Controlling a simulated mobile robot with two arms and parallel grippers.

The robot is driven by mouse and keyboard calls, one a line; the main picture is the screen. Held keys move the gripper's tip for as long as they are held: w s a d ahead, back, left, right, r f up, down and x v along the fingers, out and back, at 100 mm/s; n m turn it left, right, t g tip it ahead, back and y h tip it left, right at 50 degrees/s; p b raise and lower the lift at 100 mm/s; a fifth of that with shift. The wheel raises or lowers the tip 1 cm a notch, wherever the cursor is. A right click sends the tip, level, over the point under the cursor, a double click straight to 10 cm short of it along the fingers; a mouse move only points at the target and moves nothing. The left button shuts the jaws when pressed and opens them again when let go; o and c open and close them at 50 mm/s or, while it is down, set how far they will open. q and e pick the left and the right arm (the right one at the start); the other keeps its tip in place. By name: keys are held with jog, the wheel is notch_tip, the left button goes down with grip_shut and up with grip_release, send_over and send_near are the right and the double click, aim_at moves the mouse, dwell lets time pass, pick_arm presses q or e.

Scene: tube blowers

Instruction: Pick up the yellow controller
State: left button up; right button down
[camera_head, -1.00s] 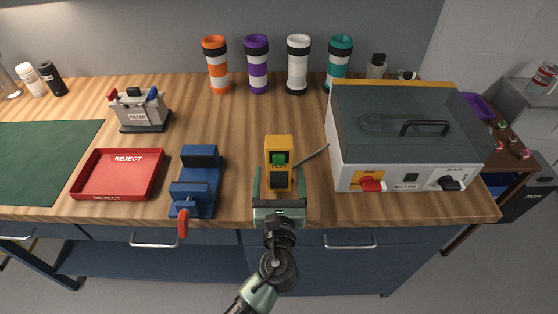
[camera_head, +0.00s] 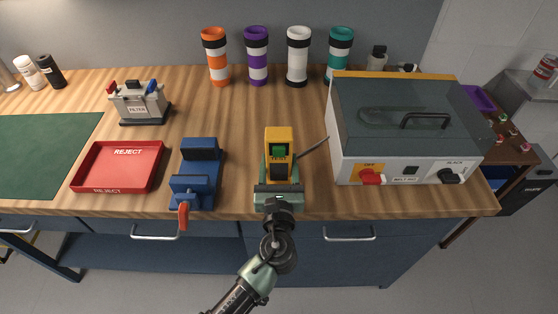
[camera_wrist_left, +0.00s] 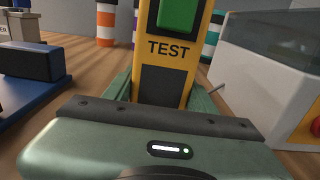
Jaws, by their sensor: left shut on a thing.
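The yellow controller (camera_head: 279,142) stands upright near the front edge of the wooden bench, left of the large grey box. It has a green screen and a dark lower panel, and the left wrist view shows its TEST label (camera_wrist_left: 168,50). My left gripper (camera_head: 279,178) comes in from the front and is shut on the controller's lower part, one finger on each side. In the left wrist view the gripper (camera_wrist_left: 165,88) sits close around it; its base hides the controller's bottom. I cannot tell whether the controller touches the bench. My right gripper is not in view.
A blue vise-like fixture (camera_head: 198,170) and a red REJECT tray (camera_head: 118,184) lie to the left. The large box (camera_head: 400,125) with a dark lid is close on the right, a thin rod between it and the controller. Several striped tubes (camera_head: 257,58) stand at the back.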

pick_arm(q)
notch_tip(320, 180, up, 19)
jog(key=p, duration=0.4)
send_over(279, 133)
jog(key=shift+w, duration=0.1)
jog(key=shift+r, duration=0.5)
jog(key=shift+p, duration=0.55)
jog(key=shift+f, duration=0.35)
jog(key=shift+f+b, duration=2.4)
jog(key=shift+f, duration=1.7)
jog(key=shift+f+b, duration=2.15)
jog(key=shift+f, duration=1.4)
